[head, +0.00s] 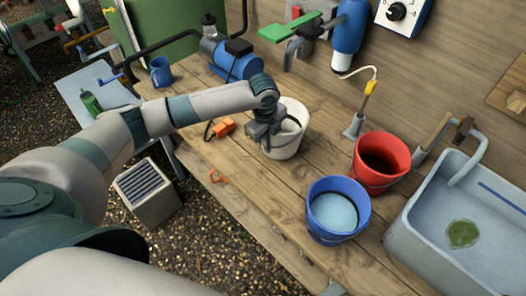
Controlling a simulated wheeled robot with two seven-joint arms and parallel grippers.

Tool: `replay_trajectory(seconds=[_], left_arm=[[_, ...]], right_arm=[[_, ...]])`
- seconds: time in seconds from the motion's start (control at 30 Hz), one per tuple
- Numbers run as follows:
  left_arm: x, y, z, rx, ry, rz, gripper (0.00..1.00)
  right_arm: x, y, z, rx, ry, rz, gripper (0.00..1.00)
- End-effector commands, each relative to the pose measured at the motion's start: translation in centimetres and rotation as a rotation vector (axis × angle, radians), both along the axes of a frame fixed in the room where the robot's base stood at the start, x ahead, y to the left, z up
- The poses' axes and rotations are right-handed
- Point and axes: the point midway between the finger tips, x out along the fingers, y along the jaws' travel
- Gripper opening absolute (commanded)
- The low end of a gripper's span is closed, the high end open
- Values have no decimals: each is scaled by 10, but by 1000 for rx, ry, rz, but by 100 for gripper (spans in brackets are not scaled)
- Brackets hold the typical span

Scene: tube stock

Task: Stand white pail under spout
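The white pail (289,143) stands upright on the wooden bench near its middle. My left gripper (264,132) is at the pail's left rim and covers part of it. Its fingertips are partly hidden, so I cannot tell whether they are closed on the rim. A thin curved spout (361,70) with a yellow part rises from a grey base behind the red bucket. A grey tap spout (469,166) bends over the sink at the right. The pail is left of both spouts and under neither. My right gripper is not in view.
A red bucket (381,162) and a blue bucket (337,211) with pale contents stand right of the pail. The grey sink (410,243) fills the right side. A blue pump (231,58) and an orange clamp-like item (222,128) lie left. The bench front is mostly clear.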

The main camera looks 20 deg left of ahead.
Motion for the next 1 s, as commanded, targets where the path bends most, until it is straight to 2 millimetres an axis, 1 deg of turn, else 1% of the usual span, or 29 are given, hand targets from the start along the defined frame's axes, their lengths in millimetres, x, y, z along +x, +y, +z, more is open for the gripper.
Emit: replay_trajectory(seconds=[0.03,0.1,0.17,0.4,0.7,1.0], left_arm=[[5,-2,-3,-1,-2,0,0],[9,-4,-3,-2,-2,0,0],[8,-3,-5,-1,0,0,0],[7,-3,-15,-1,1,0,0],[7,-3,-16,-1,0,0,0],[7,-3,-17,-1,0,0,0]], right_arm=[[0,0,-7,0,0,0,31],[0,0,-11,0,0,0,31],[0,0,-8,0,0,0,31],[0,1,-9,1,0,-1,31],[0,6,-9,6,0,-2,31],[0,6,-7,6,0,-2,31]])
